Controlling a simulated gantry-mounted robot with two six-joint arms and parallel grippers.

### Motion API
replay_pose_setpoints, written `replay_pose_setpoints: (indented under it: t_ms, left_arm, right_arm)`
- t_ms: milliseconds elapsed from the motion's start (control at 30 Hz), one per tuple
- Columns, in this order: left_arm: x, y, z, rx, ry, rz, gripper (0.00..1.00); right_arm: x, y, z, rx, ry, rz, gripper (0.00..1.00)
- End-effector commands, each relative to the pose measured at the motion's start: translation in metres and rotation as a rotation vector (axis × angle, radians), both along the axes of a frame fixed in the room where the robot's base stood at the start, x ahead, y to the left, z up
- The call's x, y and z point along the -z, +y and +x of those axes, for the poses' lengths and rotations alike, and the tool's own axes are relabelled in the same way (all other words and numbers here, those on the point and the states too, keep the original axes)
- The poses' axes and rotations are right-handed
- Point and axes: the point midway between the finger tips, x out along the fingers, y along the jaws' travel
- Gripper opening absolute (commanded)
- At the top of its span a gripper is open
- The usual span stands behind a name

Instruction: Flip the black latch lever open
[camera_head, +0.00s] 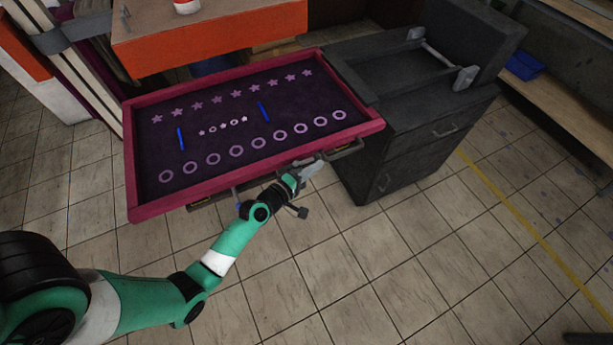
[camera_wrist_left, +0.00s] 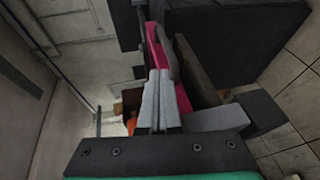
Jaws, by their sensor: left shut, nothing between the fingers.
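My left gripper (camera_head: 310,168) is at the front edge of the magenta frame (camera_head: 252,172), right of its middle. Its grey fingers are shut and empty, side by side, in the left wrist view (camera_wrist_left: 158,98). A dark bar (camera_head: 347,149), which looks like the black latch lever, sticks out from the frame's front edge just right of the gripper. Whether the fingers touch it I cannot tell. In the left wrist view the magenta edge (camera_wrist_left: 157,52) and dark parts lie just beyond the fingertips; the lever is not clearly told apart there. My right gripper is not in view.
The frame holds a dark purple sheet with printed stars and rings and two blue strips (camera_head: 181,139). A dark cabinet (camera_head: 410,150) stands to its right. The tiled floor in front is clear.

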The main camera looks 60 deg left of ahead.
Motion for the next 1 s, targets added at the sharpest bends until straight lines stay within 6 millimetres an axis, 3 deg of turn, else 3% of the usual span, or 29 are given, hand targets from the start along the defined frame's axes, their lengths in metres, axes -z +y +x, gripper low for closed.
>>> replay_pose_setpoints:
  t_ms: [733,1000]
  left_arm:
    - [0.000,0.002,0.002,0.000,0.001,0.000,0.00]
    - [-0.014,-0.023,-0.015,0.008,0.005,-0.002,0.00]
  right_arm:
    - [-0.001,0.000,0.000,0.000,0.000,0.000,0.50]
    - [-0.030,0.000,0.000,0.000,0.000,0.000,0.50]
